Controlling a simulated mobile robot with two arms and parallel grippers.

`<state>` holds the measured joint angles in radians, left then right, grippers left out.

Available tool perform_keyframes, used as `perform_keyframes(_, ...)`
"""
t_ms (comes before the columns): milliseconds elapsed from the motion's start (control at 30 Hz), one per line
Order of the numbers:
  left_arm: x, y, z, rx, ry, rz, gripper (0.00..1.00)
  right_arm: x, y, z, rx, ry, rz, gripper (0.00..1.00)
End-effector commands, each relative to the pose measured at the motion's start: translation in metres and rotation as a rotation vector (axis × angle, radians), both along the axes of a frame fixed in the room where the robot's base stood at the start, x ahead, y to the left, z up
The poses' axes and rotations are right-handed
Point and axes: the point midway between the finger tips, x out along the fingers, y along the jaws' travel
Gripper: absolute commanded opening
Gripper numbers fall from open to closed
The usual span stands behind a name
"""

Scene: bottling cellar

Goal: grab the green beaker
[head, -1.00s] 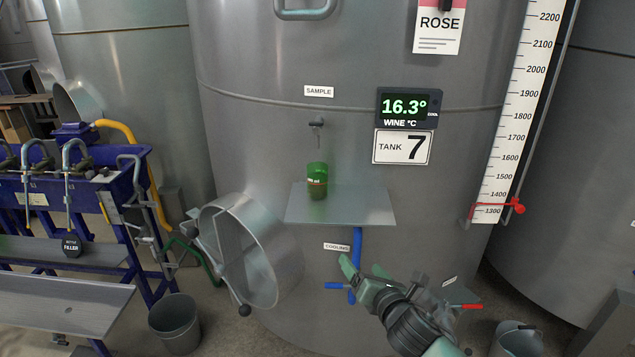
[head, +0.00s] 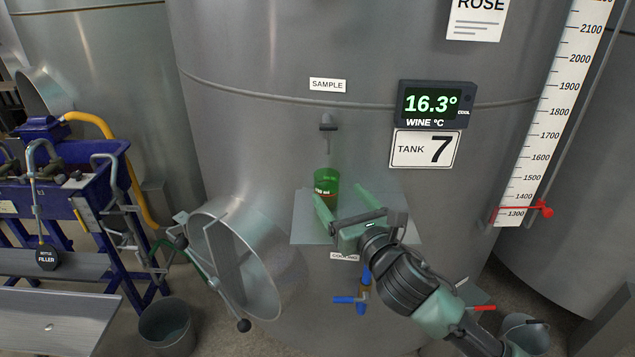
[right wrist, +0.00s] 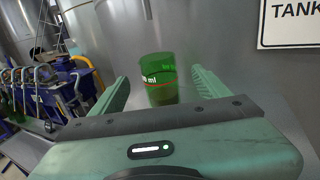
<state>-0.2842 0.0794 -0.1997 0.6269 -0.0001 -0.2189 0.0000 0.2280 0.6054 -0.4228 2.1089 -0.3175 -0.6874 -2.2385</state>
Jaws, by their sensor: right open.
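The green beaker (head: 327,184) stands upright on a small metal shelf (head: 302,226) on the front of tank 7, under the sample tap (head: 328,124). It is see-through green with white print and a red line. My right gripper (head: 340,194) is open and empty at the shelf, its fingers pointing towards the beaker. My left gripper is not in view.
An open round hatch (head: 240,258) juts out left of the shelf. A blue-handled valve (head: 360,298) sits below it. A blue filler bench (head: 70,180) and a bucket (head: 167,325) stand at the left.

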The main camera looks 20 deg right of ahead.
Motion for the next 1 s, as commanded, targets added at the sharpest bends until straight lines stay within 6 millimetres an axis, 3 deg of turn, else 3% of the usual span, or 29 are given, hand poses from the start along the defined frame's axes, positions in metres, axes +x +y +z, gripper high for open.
perform_keyframes(433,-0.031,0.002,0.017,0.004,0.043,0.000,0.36,0.043,0.006,-0.002,0.006,0.003,-0.002,0.76)
perform_keyframes(700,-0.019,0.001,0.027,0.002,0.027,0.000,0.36,0.073,0.010,-0.007,0.003,0.002,-0.001,0.76)
perform_keyframes(1000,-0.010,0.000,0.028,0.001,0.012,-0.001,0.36,0.076,0.010,-0.008,0.002,0.000,0.000,0.74)
